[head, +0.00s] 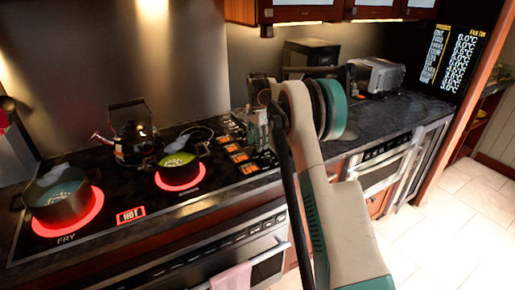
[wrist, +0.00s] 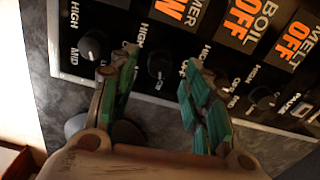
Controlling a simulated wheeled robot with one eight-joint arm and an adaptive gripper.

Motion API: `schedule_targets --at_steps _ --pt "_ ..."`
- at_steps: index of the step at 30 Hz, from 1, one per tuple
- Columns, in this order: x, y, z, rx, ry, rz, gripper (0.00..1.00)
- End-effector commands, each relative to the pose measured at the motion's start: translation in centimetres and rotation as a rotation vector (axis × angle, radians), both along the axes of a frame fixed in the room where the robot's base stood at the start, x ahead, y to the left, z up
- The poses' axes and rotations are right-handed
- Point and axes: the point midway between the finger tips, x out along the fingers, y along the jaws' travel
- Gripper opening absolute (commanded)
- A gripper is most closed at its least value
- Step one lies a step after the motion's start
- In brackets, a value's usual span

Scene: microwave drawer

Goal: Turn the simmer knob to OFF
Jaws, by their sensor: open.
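The control panel (wrist: 125,25) shows across the wrist view. One tile (wrist: 185,12) has white letters ending "MER" and a cut-off orange word ending in "W". The dark round knob (wrist: 158,65) below it appears to be the simmer knob. My gripper (wrist: 161,60) is open, with one green-padded finger to each side of this knob in the picture. I cannot tell whether the fingers reach down around it or touch it. In the head view my gripper (head: 262,122) is over the panel at the cooktop's right, and my arm hides part of it.
Neighbouring knobs sit left (wrist: 92,45) and right (wrist: 262,97). The BOIL tile (wrist: 245,20) and MELT tile (wrist: 300,40) show OFF. Two pots, one green inside (head: 178,162) and one at far left (head: 57,192), stand on glowing burners. A kettle (head: 130,135) stands behind them.

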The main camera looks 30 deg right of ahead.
Motion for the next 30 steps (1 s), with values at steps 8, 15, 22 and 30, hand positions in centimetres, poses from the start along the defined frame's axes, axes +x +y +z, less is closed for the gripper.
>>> schedule_targets --at_steps 8,15,22,30 --pt "0.0 0.0 -1.9 0.000 0.000 0.000 0.44" --pt "0.0 0.0 -1.9 0.000 0.000 0.000 0.44" --pt "0.0 0.0 -1.9 0.000 0.000 0.000 0.00" --pt "0.0 0.0 -1.8 0.000 0.000 0.013 0.00"
